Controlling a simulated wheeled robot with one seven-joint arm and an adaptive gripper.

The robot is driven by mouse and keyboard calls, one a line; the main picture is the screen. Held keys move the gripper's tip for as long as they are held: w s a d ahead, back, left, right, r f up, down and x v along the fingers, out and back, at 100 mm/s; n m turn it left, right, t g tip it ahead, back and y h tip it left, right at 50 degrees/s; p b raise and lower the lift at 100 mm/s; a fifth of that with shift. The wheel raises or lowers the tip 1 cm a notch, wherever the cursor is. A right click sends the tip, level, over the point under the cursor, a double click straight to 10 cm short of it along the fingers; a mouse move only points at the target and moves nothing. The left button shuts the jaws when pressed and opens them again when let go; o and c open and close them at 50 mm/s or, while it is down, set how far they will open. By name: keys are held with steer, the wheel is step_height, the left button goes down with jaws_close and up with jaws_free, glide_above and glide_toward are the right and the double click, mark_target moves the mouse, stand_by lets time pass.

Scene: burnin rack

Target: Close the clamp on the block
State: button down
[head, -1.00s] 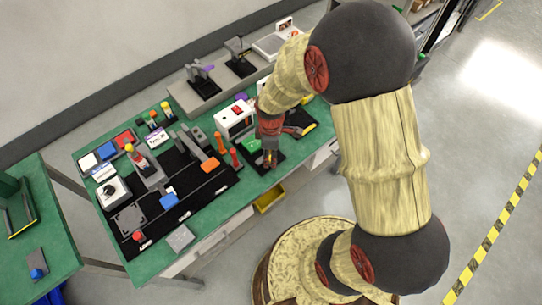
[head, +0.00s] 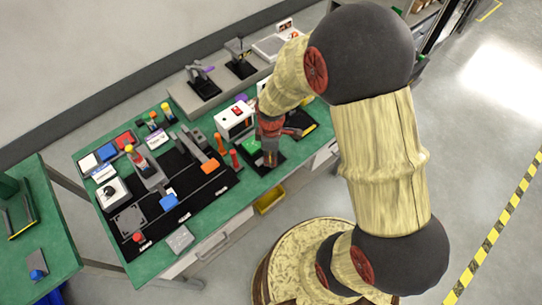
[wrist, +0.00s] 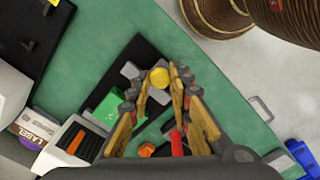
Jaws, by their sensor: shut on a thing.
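The green block (wrist: 108,108) sits on a black base plate (wrist: 122,62) in the wrist view. It also shows in the head view (head: 252,146), left of my gripper. Grey metal parts of the clamp (wrist: 131,70) stand beside the block, partly hidden by my fingers. A round yellow knob (wrist: 159,77), seemingly the end of the clamp's handle, lies between my fingertips. My gripper (wrist: 160,84) is shut on this knob, over the base plate. In the head view my gripper (head: 270,160) hides most of the clamp. I cannot tell whether the clamp touches the block.
Orange and red posts (head: 235,158) stand close to the left. A black mat (head: 205,190) with other fixtures fills the left part of the green bench. The bench's front edge is near.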

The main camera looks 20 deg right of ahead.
stand_by(0.5)
steer(key=shift+w+a+r, duration=0.1)
steer(key=shift+w+a, duration=0.1)
steer(key=shift+w, duration=0.45)
steer(key=shift+w+a+f, duration=0.1)
steer(key=shift+w+a, duration=0.1)
steer(key=shift+w, duration=0.45)
steer(key=shift+w+a+r, duration=0.1)
steer(key=shift+w+a, duration=0.1)
steer(key=shift+w, duration=0.45)
steer(key=c, duration=1.7)
jaws_free()
steer(key=shift+w, duration=0.1)
steer(key=shift+o, duration=0.4)
step_height(320, 180, up, 12)
